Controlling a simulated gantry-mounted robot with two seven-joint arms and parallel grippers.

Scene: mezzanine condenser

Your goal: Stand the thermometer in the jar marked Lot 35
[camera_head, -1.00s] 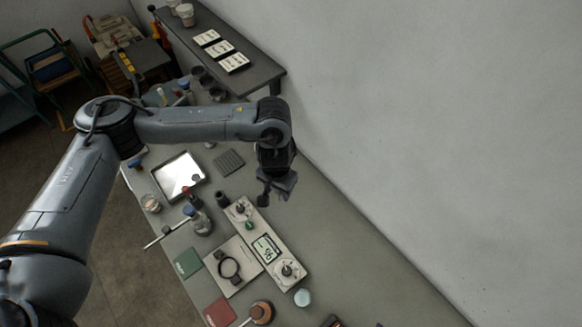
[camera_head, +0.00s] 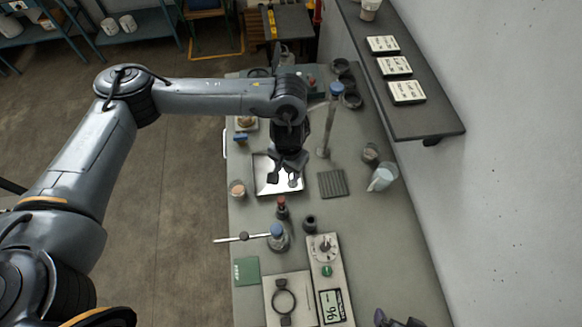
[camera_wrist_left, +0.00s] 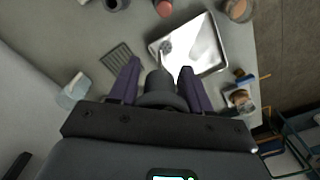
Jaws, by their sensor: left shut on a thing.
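My left gripper (camera_head: 287,179) points down over the shiny tray (camera_head: 259,177) in the head view. In the wrist view its two purple fingers (camera_wrist_left: 158,82) are shut on a dark grey piece with a wide collar and a narrower stem pointing away. It looks like the thermometer (camera_wrist_left: 160,81), seen nearly end-on. I cannot read a Lot 35 mark on any jar. Part of what looks like my right gripper (camera_head: 397,320) shows at the bottom edge.
A tall cylinder with a blue top (camera_head: 325,127) stands behind a ribbed grey mat (camera_head: 332,184). A white jug (camera_head: 382,178) is at the right. A blue-topped flask (camera_head: 278,238) and a red-topped bottle (camera_head: 281,208) stand in front. A shelf (camera_head: 430,124) bears several cards.

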